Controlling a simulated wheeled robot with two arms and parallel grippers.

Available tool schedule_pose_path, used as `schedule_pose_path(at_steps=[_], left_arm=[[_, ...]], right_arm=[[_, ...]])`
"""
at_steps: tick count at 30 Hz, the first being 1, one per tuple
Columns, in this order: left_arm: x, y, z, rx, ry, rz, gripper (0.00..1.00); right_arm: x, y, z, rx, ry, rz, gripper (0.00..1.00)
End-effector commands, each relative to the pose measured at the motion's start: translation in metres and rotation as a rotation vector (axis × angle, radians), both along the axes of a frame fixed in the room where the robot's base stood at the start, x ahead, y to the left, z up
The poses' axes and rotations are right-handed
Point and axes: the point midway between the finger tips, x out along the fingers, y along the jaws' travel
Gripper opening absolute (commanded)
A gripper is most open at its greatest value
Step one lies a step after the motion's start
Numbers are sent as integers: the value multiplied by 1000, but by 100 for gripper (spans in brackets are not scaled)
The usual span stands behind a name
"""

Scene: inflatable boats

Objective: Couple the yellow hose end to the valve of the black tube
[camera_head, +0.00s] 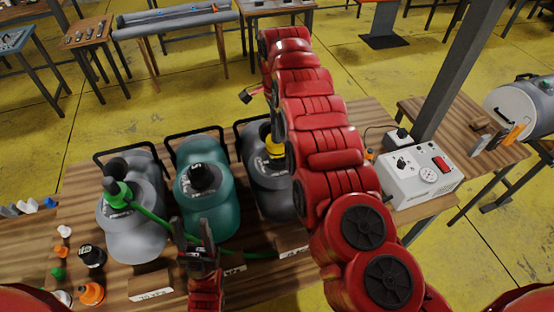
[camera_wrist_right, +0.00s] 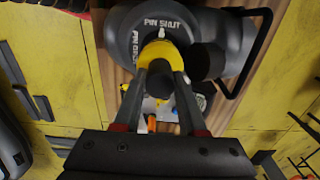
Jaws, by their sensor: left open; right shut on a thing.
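The black tube (camera_head: 268,190) is the rightmost of the boat tubes on the wooden table, partly behind my right arm. In the right wrist view the tube (camera_wrist_right: 235,30) carries "PIN SHUT" lettering. The yellow hose end (camera_wrist_right: 158,52) is at the tube's valve; it also shows in the head view (camera_head: 276,152). My right gripper (camera_wrist_right: 162,82) is shut on the yellow hose end. Whether it is seated on the valve cannot be told, as the valve is covered. My left gripper (camera_head: 199,247) is open and empty in front of the teal tube.
A teal tube (camera_head: 207,205) and a grey tube (camera_head: 138,232) stand to the left. A green hose end (camera_head: 116,190) sits on the grey tube, its hose running right behind my left gripper. Caps, including an orange one (camera_head: 91,293), lie front left. A white pump box (camera_head: 420,178) stands right.

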Motion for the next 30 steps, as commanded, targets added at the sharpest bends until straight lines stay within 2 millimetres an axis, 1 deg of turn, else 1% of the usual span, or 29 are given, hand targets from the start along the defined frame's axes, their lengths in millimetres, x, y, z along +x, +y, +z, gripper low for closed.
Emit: schedule_pose_path(at_steps=[18, 30], left_arm=[[0, 0, -21, 0, 0, 0, 50], [0, 0, -22, 0, 0, 0, 50]], right_arm=[[-1, 0, -25, 0, 1, 0, 0], [0, 0, -26, 0, 0, 0, 0]])
